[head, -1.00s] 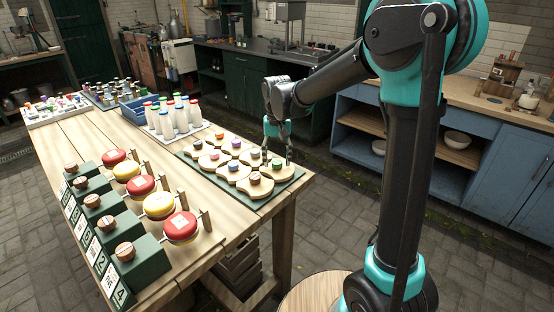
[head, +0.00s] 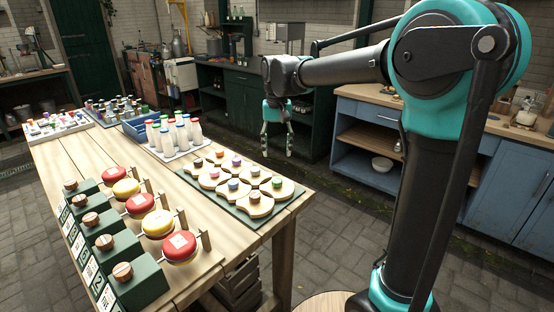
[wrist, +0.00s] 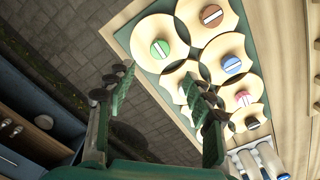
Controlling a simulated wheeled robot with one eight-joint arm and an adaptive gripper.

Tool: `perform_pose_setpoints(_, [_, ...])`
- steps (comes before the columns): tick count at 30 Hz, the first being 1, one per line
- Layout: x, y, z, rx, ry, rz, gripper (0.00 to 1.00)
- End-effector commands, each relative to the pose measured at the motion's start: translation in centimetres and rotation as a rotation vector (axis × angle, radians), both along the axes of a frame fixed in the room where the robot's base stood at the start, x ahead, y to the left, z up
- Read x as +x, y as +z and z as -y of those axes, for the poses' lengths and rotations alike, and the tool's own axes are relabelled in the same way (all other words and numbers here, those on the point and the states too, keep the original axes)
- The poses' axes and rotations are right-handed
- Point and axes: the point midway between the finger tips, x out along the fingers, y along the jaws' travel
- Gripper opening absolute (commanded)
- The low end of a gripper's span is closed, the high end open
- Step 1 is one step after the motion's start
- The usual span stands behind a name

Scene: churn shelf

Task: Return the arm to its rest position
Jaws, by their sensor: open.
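My gripper (head: 277,146) hangs pointing down in the head view, above the floor just past the right edge of the table. It is open and holds nothing. In the wrist view my gripper (wrist: 157,85) shows two spread green fingers with bare space between them. My arm is raised, with its forearm stretched level to the left. The nearest task-side thing is a green board (head: 262,212) with pale wooden pieces and coloured pegs; my gripper is apart from it and higher. The board also shows in the wrist view (wrist: 151,57).
The wooden table (head: 113,167) bears a tray of white bottles (head: 170,154), a blue bin (head: 133,130) and a row of green blocks (head: 133,281) with red and yellow discs. A blue cabinet (head: 504,201) with a counter stands at right. Floor (head: 330,215) is clear between.

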Motion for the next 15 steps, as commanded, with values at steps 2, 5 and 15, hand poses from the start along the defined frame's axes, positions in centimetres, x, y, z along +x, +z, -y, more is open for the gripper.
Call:
perform_pose_setpoints(2, [-0.01,0.46,0.01,0.000,0.000,0.000,0.53])
perform_pose_setpoints(5, [-0.02,0.65,0.01,0.000,0.000,0.000,0.53])
perform_pose_setpoints(15, [-0.21,0.10,0.89,0.004,-0.005,0.009,0.53])
